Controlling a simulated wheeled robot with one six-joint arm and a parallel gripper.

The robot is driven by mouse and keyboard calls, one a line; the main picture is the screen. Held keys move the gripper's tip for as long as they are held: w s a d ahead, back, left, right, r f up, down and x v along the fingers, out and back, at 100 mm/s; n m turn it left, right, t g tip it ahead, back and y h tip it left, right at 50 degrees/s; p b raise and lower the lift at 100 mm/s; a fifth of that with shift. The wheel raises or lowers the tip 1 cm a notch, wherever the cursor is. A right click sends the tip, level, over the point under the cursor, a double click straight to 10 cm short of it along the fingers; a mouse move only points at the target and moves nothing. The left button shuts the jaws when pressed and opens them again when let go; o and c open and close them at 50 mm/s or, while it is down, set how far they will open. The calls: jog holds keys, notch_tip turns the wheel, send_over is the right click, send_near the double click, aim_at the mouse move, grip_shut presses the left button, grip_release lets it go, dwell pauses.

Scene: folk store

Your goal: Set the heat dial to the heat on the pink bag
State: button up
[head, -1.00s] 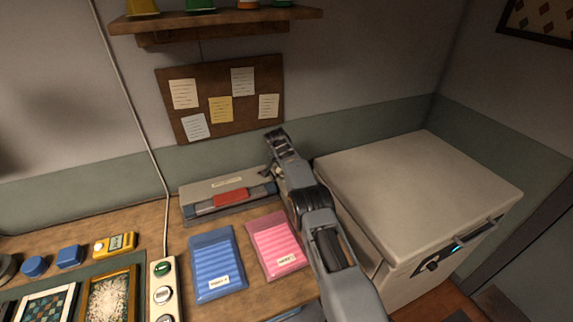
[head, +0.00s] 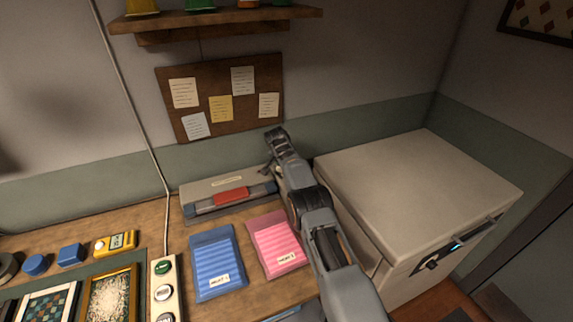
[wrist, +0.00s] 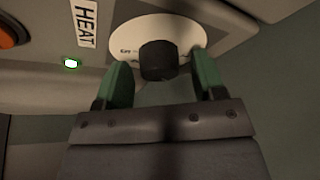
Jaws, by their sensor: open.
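The heat dial (wrist: 158,60) is a dark round knob on a white oval plate in the wrist view, beside a HEAT label (wrist: 84,24). My gripper (wrist: 161,68) is open, with one green finger on each side of the knob; I cannot tell whether they touch it. The plate's scale is mostly hidden or too small to read. In the head view the pink bag (head: 273,235) lies flat on the counter, its white label (head: 287,256) starting with HEAT; its number is too small to read surely. The sealer (head: 228,196) with a red bar stands behind the bags.
A blue bag (head: 216,262) lies left of the pink one. A strip of buttons (head: 163,276) and a yellow device (head: 115,243) are farther left. A big pale chest (head: 415,185) stands at the right. In the wrist view a small green-rimmed light (wrist: 71,63) glows.

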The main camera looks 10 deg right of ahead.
jog(key=b+v, duration=0.2)
jog(key=v, duration=1.1)
jog(key=shift+r, duration=0.4)
jog(key=shift+a, duration=0.1)
